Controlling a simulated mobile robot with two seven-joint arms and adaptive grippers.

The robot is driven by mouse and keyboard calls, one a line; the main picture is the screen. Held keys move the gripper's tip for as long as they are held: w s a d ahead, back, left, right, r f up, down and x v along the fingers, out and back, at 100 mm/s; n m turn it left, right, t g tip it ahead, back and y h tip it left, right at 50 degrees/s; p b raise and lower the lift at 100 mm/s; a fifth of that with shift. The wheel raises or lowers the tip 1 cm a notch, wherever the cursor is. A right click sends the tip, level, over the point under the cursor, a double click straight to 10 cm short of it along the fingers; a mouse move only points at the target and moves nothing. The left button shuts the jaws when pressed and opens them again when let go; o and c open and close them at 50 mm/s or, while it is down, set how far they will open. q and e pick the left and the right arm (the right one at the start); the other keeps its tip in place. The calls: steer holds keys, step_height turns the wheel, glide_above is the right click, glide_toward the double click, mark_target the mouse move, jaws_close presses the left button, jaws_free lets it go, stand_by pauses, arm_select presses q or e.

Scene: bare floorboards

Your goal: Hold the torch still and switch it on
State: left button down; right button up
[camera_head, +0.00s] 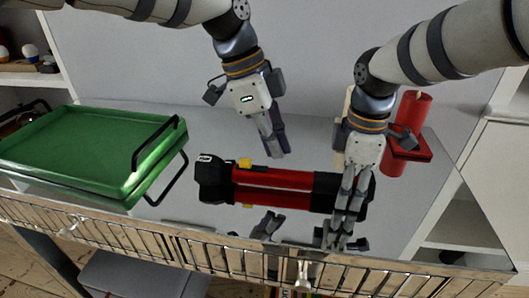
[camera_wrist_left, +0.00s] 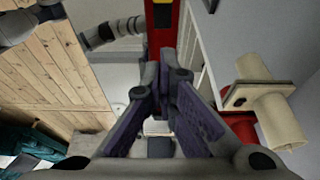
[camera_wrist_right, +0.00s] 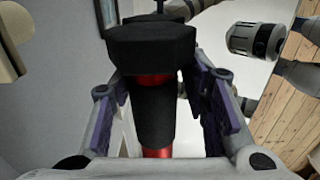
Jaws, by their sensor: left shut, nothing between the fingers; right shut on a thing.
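The torch (camera_head: 265,179) is red and black and lies across the glossy pale surface, with its reflection below it. A small yellow switch (camera_head: 245,163) shows on its upper side near the left, black end. My right gripper (camera_head: 341,240) is shut around the torch's black right part; in the right wrist view the black torch body (camera_wrist_right: 155,110) sits between the fingers. My left gripper (camera_head: 277,155) is shut and empty, pointing down just above the torch's middle, to the right of the switch. The left wrist view shows the red torch (camera_wrist_left: 161,35) beyond the closed fingertips.
A green tray (camera_head: 90,150) with black handles stands at the left. A red cylindrical object (camera_head: 412,110) stands behind my right gripper, and a cream one is partly hidden there. A slatted wooden edge (camera_head: 190,250) runs along the front; white shelves flank both sides.

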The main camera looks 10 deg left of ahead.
mark_target(261, 170)
steer(key=shift+s+a, duration=0.1)
arm_select(q)
steer(key=v, duration=0.7)
steer(key=shift+a+r, duration=0.15)
steer(key=shift+r, duration=0.15)
steer(key=shift+s, duration=0.1)
arm_select(e)
steer(key=o, duration=1.5)
steer(key=shift+c, duration=0.2)
steer(key=shift+r, duration=0.1)
